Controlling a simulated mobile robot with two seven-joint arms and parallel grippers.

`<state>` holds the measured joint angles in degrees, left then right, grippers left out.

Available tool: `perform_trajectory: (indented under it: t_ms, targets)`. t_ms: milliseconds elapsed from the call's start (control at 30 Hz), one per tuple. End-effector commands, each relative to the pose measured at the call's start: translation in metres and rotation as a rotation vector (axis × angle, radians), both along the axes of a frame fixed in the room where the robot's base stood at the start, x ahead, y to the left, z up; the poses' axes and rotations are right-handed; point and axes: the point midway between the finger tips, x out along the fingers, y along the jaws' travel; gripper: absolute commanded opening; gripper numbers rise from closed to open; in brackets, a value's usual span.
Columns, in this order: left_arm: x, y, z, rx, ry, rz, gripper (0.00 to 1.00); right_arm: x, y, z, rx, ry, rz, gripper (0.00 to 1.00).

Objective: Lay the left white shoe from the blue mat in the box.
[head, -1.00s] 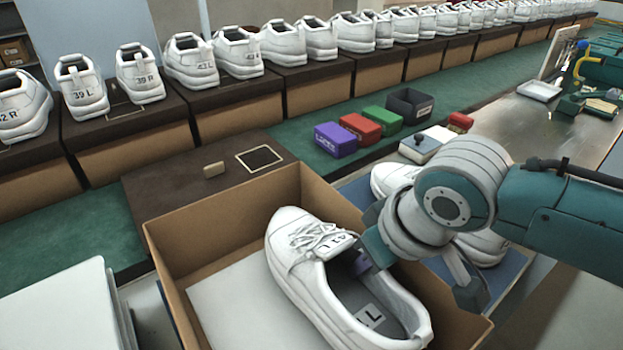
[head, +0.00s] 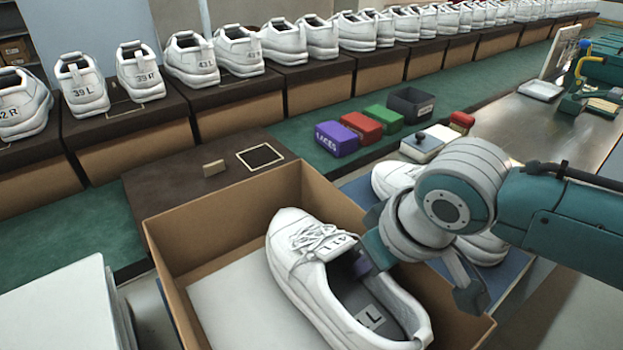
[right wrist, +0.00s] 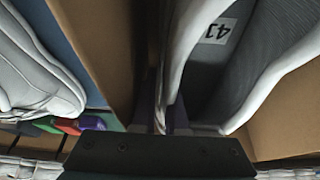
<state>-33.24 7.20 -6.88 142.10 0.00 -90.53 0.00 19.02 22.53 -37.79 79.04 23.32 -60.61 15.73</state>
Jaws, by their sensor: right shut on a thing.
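The left white shoe (head: 292,262), marked 41 L, is inside the open cardboard box (head: 184,262), toward the box's right side. Its toe points to the back left of the box and its heel to the front right. My right gripper (head: 368,262) is shut on the shoe's side wall near its opening. In the right wrist view the shoe (right wrist: 185,60) shows its wall between the fingers and a size label inside. Whether the sole touches the box floor cannot be told. Another white shoe (head: 392,178) lies on the blue mat (head: 352,188), partly hidden behind my right arm. My left gripper is not in view.
White paper (head: 228,305) lies in the box's left part. A white stack (head: 60,305) stands left of the box. Purple (head: 336,139), red and green small boxes and a dark bin (head: 410,105) stand behind. Rows of shoes on boxes line the back.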

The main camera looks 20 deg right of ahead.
Motion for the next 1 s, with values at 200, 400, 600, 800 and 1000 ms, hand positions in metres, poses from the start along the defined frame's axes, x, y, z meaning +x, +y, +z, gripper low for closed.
perform_trajectory:
  t_ms: [200, 400, 600, 800, 1000]
  targets:
    - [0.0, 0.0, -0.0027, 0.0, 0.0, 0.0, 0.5, 0.0005, 0.0003, -0.0032, 0.001, -0.002, 0.0, 0.0]
    - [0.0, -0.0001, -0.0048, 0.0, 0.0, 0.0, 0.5, 0.0005, 0.0003, -0.0063, 0.002, -0.002, -0.001, 0.0]
    - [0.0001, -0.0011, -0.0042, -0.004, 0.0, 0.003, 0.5, 0.0004, -0.0001, -0.0059, 0.0, -0.001, 0.0, 0.31]
    - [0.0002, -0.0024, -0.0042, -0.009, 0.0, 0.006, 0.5, 0.0004, -0.0012, -0.0062, -0.002, -0.001, -0.002, 0.46]
    - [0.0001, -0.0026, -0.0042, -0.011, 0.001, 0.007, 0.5, 0.0002, -0.0014, -0.0064, -0.003, 0.0, -0.002, 0.46]
